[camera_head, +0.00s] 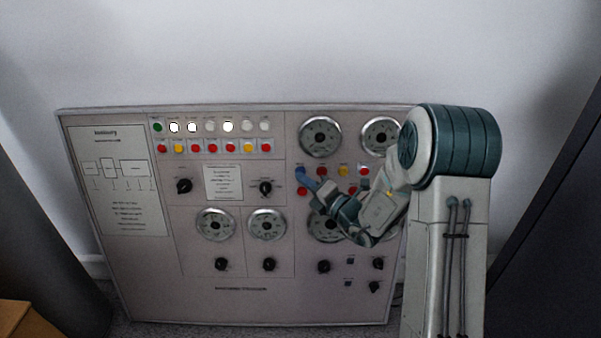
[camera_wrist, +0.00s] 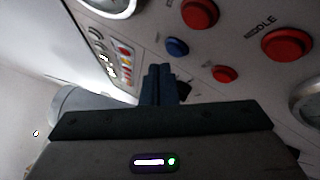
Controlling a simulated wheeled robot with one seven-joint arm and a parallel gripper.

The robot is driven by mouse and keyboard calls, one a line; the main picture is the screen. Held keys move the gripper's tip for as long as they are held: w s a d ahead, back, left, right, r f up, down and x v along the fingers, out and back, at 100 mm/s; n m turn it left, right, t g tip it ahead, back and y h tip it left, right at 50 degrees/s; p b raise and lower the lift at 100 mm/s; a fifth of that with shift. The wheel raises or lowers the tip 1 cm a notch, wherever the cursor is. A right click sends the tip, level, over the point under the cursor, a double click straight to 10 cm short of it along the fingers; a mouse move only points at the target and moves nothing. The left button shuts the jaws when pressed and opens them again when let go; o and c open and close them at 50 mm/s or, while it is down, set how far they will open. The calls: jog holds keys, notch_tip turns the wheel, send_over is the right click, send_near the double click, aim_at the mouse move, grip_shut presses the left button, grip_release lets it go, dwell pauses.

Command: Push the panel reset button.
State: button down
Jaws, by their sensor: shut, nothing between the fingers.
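The grey control panel (camera_head: 240,300) stands upright against the wall in the head view. My gripper (camera_head: 302,174) is in front of its right half, by a small group of buttons. In the wrist view my gripper's dark fingers (camera_wrist: 160,70) are shut together and empty. A blue button (camera_wrist: 177,46) is just beyond the fingertips. A small red button (camera_wrist: 224,73) is to their right, with larger red buttons (camera_wrist: 200,12) (camera_wrist: 287,44) around. I cannot read a reset label, so which one is the reset button is unclear. I cannot tell whether the fingertips touch the panel.
Rows of coloured buttons and lamps (camera_head: 210,147) fill the panel's upper left. Round gauges (camera_head: 320,137) and black knobs (camera_head: 184,185) surround the working area. A cardboard-coloured box (camera_head: 20,320) is at the lower left. My arm covers the panel's right edge.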

jog(key=shift+s+r+p, duration=0.25)
jog(key=shift+s+p, duration=0.05)
jog(key=shift+s, duration=0.95)
jog(key=shift+s+r+p, duration=0.25)
jog(key=shift+s+p, duration=0.05)
jog(key=shift+s, duration=0.9)
jog(key=s+a+r+n+g+h+p, duration=0.1)
jog(key=s+a+r+n+g+p, duration=0.1)
jog(key=s+r+n+g+p, duration=0.7)
jog(key=s+a+r+n+g+p, duration=0.2)
jog(key=s+r+n+g+p, duration=0.45)
jog(key=s+r+n, duration=0.65)
jog(key=s+d+r+n+t+h+p, duration=0.2)
jog(key=d+r+n+h+p, duration=0.4)
jog(key=d+r+n+p, duration=0.1)
jog(key=s+d+r+n+t+h+p, duration=0.2)
jog(key=d+r+n+h+p, duration=0.4)
jog(key=d+n+p, duration=0.4)
jog(key=shift+s+d+r+n, duration=0.25)
jog(key=shift+r+n, duration=0.45)
jog(key=shift+r, duration=0.1)
jog(key=shift+t, duration=0.25)
